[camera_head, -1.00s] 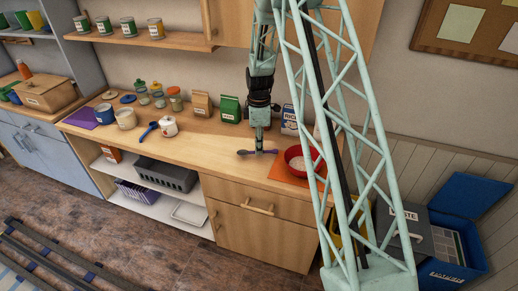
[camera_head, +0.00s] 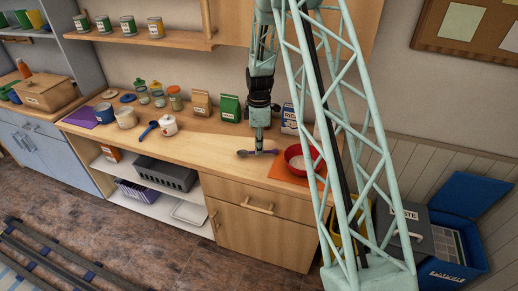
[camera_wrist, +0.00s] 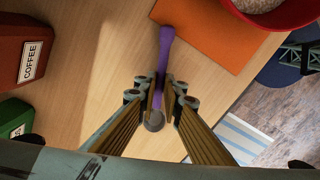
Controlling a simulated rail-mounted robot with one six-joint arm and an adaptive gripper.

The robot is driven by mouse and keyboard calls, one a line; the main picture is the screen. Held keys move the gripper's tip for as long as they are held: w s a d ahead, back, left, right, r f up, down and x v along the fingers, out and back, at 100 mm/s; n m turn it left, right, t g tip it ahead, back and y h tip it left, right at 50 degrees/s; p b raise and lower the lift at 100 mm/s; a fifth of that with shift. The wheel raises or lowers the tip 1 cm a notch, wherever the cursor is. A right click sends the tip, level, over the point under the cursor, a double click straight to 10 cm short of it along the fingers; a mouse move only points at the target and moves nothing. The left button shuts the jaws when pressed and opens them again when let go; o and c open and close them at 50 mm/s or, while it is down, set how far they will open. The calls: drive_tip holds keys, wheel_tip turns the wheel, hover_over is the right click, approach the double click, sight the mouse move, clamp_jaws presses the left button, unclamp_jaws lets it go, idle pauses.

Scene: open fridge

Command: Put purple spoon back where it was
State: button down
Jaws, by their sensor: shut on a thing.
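The purple spoon (camera_head: 271,151) has a purple handle and a grey bowl end. It is low at the wooden counter, left of the red bowl (camera_head: 297,158) and the orange mat (camera_head: 283,173). My gripper (camera_head: 259,151) points down and is shut on the spoon. In the wrist view the fingertips (camera_wrist: 161,92) pinch the spoon (camera_wrist: 165,45) near its grey end, and the handle reaches up to the mat's edge (camera_wrist: 205,35). I cannot tell whether the spoon touches the counter.
A red bowl with pale contents stands on the orange mat. A green bag (camera_head: 230,108), a tan bag (camera_head: 201,104) and a rice box (camera_head: 289,120) stand behind. The counter between (camera_head: 205,146) is clear.

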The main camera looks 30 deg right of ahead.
drive_tip(key=shift+f, duration=0.2)
drive_tip(key=c, duration=2.7)
unclamp_jaws()
drive_tip(key=shift+r, duration=0.2)
wheel_tip(320, 180, up, 12)
drive_tip(key=shift+f, duration=0.15)
